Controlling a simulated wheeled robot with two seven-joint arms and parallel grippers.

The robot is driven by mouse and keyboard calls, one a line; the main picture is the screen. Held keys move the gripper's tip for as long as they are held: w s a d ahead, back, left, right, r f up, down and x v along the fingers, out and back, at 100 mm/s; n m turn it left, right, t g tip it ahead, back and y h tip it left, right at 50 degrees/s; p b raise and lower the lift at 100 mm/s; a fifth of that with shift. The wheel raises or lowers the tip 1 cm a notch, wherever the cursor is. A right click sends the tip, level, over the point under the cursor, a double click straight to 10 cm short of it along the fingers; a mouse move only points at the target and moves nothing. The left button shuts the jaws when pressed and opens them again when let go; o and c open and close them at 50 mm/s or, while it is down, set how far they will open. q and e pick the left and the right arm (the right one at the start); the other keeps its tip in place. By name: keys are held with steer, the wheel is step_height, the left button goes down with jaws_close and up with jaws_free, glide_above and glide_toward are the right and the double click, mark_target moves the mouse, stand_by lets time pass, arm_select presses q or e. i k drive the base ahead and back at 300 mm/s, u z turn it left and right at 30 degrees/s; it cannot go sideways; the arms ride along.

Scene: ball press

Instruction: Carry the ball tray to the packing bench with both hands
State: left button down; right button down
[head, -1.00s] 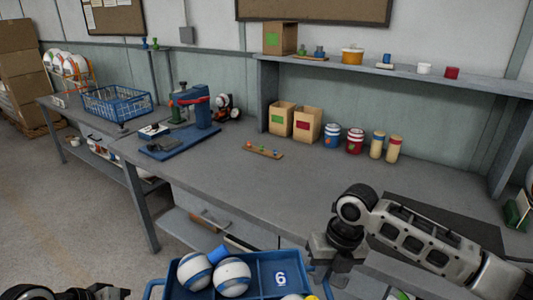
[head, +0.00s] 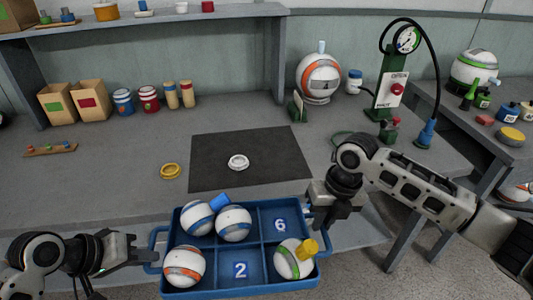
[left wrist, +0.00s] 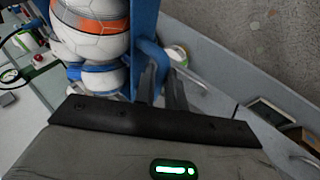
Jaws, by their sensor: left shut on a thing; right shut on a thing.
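The blue ball tray (head: 240,293) is held level in front of me, low in the head view, near the front edge of a grey bench (head: 120,195). Two blue-striped balls (head: 197,217) (head: 233,223) lie in its far row, an orange-striped ball (head: 184,266) near left, a green-and-orange-striped ball (head: 293,260) near right. The compartments marked 6 and 2 are bare. My left gripper (head: 150,257) is shut on the left handle; in the left wrist view its fingers (left wrist: 165,88) close on blue tray parts. My right gripper (head: 312,210) is shut at the tray's right side, the grip partly hidden.
A dark mat (head: 215,180) with a white ring (head: 238,162) lies on the bench; a yellow ring (head: 171,171) is beside it. Cartons (head: 88,98), jars, a large ball (head: 320,75) and a gauge stand (head: 390,95) stand behind. Another table (head: 485,145) is at right.

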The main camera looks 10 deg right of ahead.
mark_target(299, 172)
steer(key=z, duration=0.6)
steer(key=i, duration=1)
